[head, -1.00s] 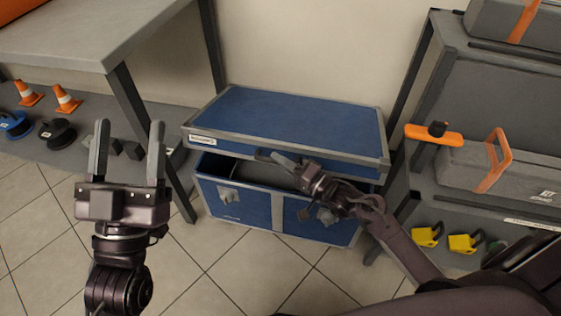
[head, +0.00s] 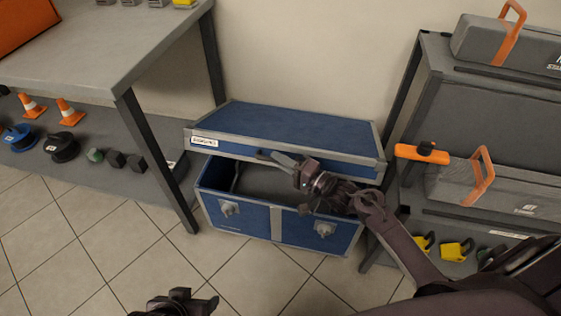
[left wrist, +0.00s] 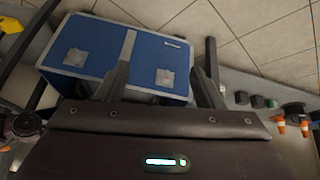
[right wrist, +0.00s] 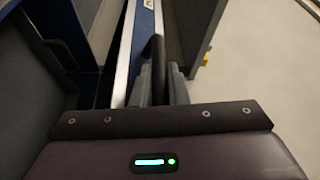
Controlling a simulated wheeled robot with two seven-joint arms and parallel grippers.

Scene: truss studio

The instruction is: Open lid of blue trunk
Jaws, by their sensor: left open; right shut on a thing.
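The blue trunk (head: 240,217) with grey metal edges stands on the floor against the wall. Its lid (head: 290,127) is partly raised, and the dark inside shows below the lid's front edge. My right gripper (head: 279,159) is at the front edge of the lid, shut on a dark handle (right wrist: 154,60), which shows between its fingers in the right wrist view. My left gripper (left wrist: 165,85) is open and empty in the left wrist view, with the trunk's front beyond it. In the head view only part of it shows at the bottom edge.
A grey table (head: 95,55) stands left of the trunk, its leg close by. Below it are small cones (head: 69,112) and weights. A grey shelf rack (head: 480,85) with toolboxes stands close on the right. The tiled floor (head: 130,235) in front is clear.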

